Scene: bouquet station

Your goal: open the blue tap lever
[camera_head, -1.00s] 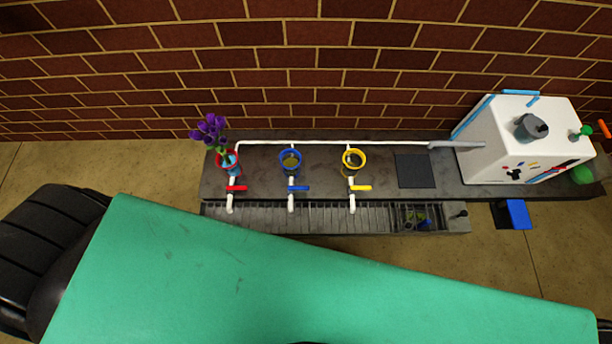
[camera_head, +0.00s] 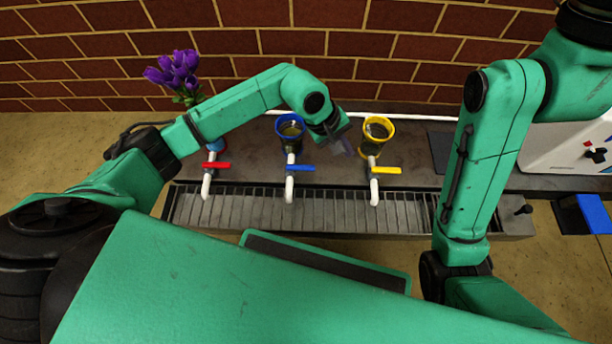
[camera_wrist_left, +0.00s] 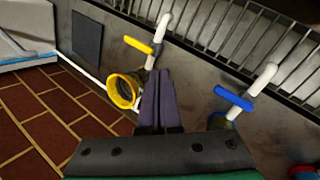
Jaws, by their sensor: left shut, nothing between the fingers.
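The blue tap lever (camera_head: 301,168) is on the middle tap and sticks out to the right, crosswise to its white spout (camera_head: 290,188). It also shows in the left wrist view (camera_wrist_left: 234,99), right of the fingers. The blue-rimmed pot (camera_head: 290,119) stands behind this tap. My left gripper (camera_head: 343,147) is shut and empty, above the counter between the blue and yellow taps, right of the blue lever and apart from it. Its closed fingers (camera_wrist_left: 158,95) show in the left wrist view. My right arm is at the right; its gripper is out of view.
The yellow lever (camera_head: 386,170) and yellow pot (camera_head: 379,128) are close to the right of my left gripper. The red lever (camera_head: 216,165) and purple flowers (camera_head: 176,70) are at the left. A drain grate (camera_head: 250,206) runs in front. The brick wall (camera_head: 240,45) stands behind.

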